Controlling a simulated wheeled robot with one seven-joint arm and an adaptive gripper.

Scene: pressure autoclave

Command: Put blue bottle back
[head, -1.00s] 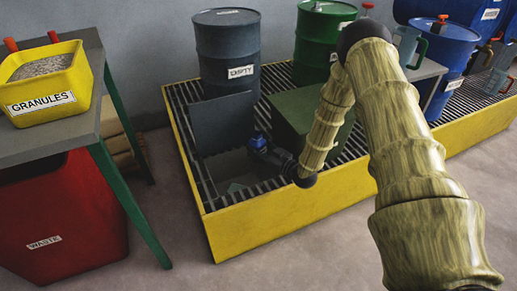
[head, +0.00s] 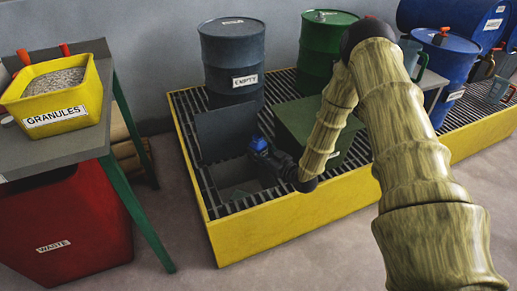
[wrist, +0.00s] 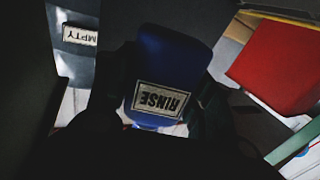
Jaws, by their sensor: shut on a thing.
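The blue bottle (wrist: 172,62) has a white label reading RINSE, upside down in the wrist view. My gripper (wrist: 155,110) is shut on it, with dark fingers on both sides. In the head view the blue bottle (head: 258,144) shows small at the tip of my gripper (head: 264,152), over an open bin (head: 235,175) sunk in the grated platform. Whether the bottle touches the bin cannot be told. The bottle's lower part is hidden by my gripper in the head view.
A raised dark lid (head: 226,135) stands behind the bin. A green box (head: 305,125) is right of it, and a grey EMPTY drum (head: 232,60) behind. The yellow platform edge (head: 290,218) runs in front. A table with a yellow GRANULES tub (head: 55,118) stands left, above a red WASTE bin (head: 70,225).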

